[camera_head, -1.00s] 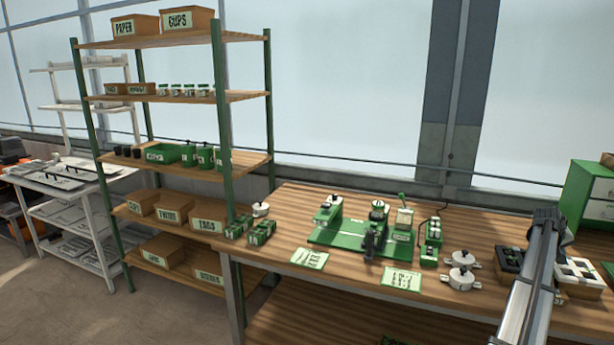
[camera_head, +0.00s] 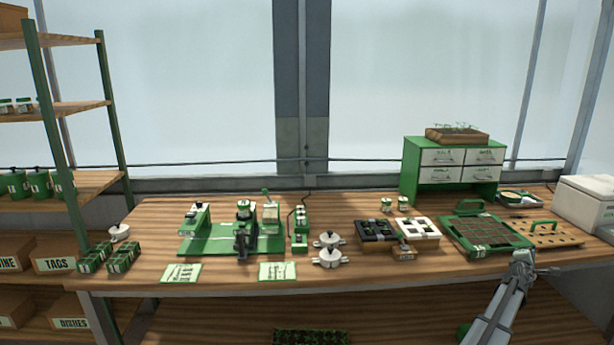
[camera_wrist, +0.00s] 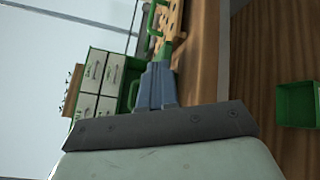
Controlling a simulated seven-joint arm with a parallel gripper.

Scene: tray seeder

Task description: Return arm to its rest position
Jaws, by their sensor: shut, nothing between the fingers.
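My gripper (camera_head: 522,262) shows small at the end of my arm, at the front right of the bench in the head view. It is close to the front edge of the green seed tray (camera_head: 487,232); I cannot tell whether it is over the bench or in front of it. In the wrist view my gripper (camera_wrist: 165,55) has its blue-grey fingers together, with nothing between them. Beyond them are a green handle (camera_wrist: 149,20) and part of a wooden board with holes (camera_wrist: 173,20).
The wooden bench (camera_head: 155,262) carries a green seeder base (camera_head: 190,246), white-lidded pots (camera_head: 329,257), a black tray (camera_head: 376,230) and a white tray (camera_head: 418,229). A green drawer cabinet (camera_head: 410,170) stands behind. A shelf rack (camera_head: 110,100) is at left. A green bin (camera_wrist: 298,104) shows below.

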